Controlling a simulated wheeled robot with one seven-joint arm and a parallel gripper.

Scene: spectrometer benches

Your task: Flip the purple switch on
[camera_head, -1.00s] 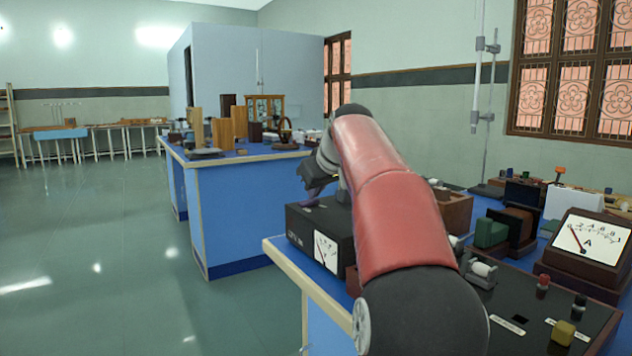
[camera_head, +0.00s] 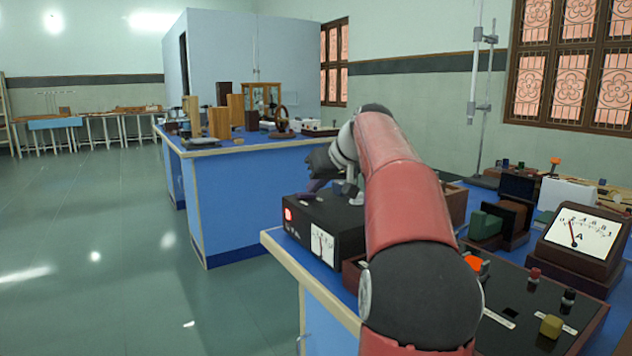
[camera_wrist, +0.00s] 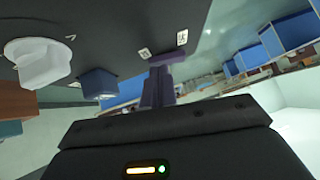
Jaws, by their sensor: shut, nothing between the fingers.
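The purple switch (camera_head: 310,198) sits on top of a black meter box (camera_head: 345,213) at the end of the near bench. In the wrist view the switch (camera_wrist: 168,58) lies between two small white labels on the dark panel. My gripper (camera_head: 314,187) is shut and empty, just above the switch. In the wrist view its closed fingers (camera_wrist: 157,86) reach up to the switch, and I cannot tell whether they touch it. A red light (camera_head: 288,214) glows on the box's front, left of the white dial (camera_head: 322,242).
A white knob (camera_wrist: 38,62) and a blue knob (camera_wrist: 98,83) stand on the same panel. An orange-red light (camera_head: 475,264) glows on the near bench. An ammeter (camera_head: 580,235) and wooden boxes crowd the right. Open floor (camera_head: 100,270) lies left.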

